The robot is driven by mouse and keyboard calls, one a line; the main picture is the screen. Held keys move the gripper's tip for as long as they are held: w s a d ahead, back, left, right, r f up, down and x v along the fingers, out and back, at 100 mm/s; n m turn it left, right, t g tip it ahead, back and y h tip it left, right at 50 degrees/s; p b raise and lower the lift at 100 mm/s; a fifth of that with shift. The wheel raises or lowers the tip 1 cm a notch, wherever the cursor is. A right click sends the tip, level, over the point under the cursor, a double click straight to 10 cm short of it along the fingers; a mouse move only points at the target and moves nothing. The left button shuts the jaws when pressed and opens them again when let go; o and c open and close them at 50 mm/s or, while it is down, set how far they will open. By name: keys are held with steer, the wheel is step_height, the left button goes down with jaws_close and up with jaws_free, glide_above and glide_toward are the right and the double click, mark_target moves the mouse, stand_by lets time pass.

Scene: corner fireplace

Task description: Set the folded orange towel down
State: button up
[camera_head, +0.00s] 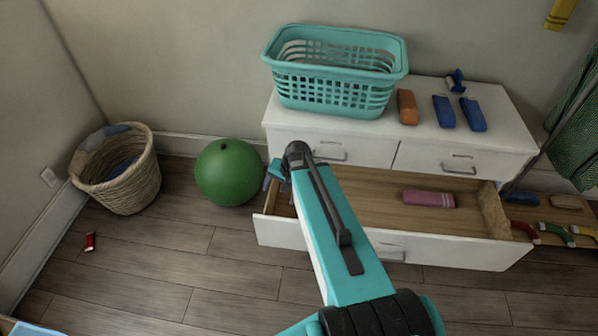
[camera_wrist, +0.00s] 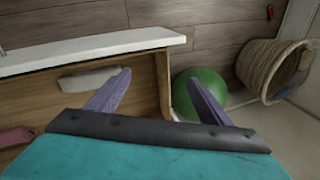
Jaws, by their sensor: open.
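The folded orange towel (camera_head: 407,107) lies on the white dresser top, just right of the teal basket. It is outside the wrist view. My gripper (camera_wrist: 160,78) is open and empty, with its purple fingers spread over the left end of the open drawer (camera_wrist: 60,107). In the wrist view the drawer's side wall runs between the fingertips. In the head view my gripper (camera_head: 273,178) is partly hidden behind my arm, low and left of the orange towel and apart from it.
A pink towel (camera_head: 428,199) and a pale folded item (camera_wrist: 88,79) lie in the drawer. A teal basket (camera_head: 335,85) and blue towels (camera_head: 444,111) stand on the dresser. A green ball (camera_head: 228,172) and a wicker basket (camera_head: 125,178) stand on the floor to the left.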

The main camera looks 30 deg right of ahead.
steer(key=s+a+f+n+g+b, duration=0.2)
steer(key=s+a+f+n, duration=0.15)
steer(key=s+f, duration=0.45)
steer(key=s+a+f+n+g+b, duration=0.3)
steer(key=s+a+f, duration=0.3)
steer(key=f, duration=0.4)
steer(key=s+f+n+g+h+b, duration=0.1)
steer(key=s+f+b, duration=0.1)
steer(key=s+f, duration=0.4)
steer(key=s+a+f+n+g+b, duration=0.1)
steer(key=s+f+n+g+b, duration=0.1)
steer(key=s+f, duration=0.4)
steer(key=s, duration=0.5)
steer(key=shift+s+a+f+g+h, duration=0.25)
steer(key=shift+s+a+g+h, duration=0.05)
steer(key=shift+s+h, duration=0.1)
steer(key=shift+n, duration=0.25)
